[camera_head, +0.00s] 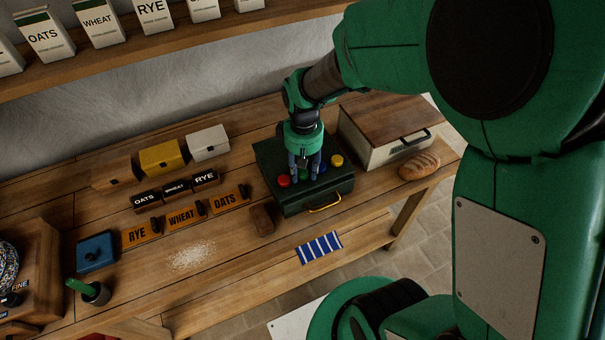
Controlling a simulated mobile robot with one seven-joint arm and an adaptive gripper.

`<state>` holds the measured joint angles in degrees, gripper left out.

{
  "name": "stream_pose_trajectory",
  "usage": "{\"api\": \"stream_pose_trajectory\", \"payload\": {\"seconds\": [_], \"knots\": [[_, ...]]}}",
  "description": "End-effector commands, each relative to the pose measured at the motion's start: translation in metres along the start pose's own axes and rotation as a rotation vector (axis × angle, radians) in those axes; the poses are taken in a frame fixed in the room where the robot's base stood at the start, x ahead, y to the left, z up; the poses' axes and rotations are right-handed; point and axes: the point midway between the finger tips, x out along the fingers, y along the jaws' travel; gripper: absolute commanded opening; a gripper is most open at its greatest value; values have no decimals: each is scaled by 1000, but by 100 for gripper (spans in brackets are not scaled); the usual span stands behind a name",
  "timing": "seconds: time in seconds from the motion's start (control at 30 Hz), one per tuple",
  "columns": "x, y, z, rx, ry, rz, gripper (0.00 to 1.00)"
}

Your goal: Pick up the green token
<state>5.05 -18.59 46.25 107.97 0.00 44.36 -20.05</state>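The green token (304,175) lies on top of a dark green box (315,196) and is mostly hidden behind my gripper. A red token (284,181), a blue token (322,168) and a yellow token (337,160) are on the same box top. My gripper (304,173) points down over the green token, with its two fingers apart on either side of it. I cannot tell whether the fingers touch the token.
A cream bread box (385,150) with a wooden lid and a loaf (419,165) stand to the right. Orange label blocks (183,217) and a brown block (263,219) are to the left. A striped blue cloth (319,247) lies in front. A shelf with cartons (100,22) runs above.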

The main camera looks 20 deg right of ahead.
Motion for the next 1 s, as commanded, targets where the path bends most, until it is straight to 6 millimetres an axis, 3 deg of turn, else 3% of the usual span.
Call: {"api": "stream_pose_trajectory", "payload": {"seconds": [0.33, 0.43, 0.47, 1.0], "knots": [[0, 0, 0, 0, 0, 0, 38], [0, 0, 0, 0, 0, 0, 18], [0, 0, 0, 0, 0, 0, 16], [-7, 0, 0, 0, 1, 0, 16]]}}
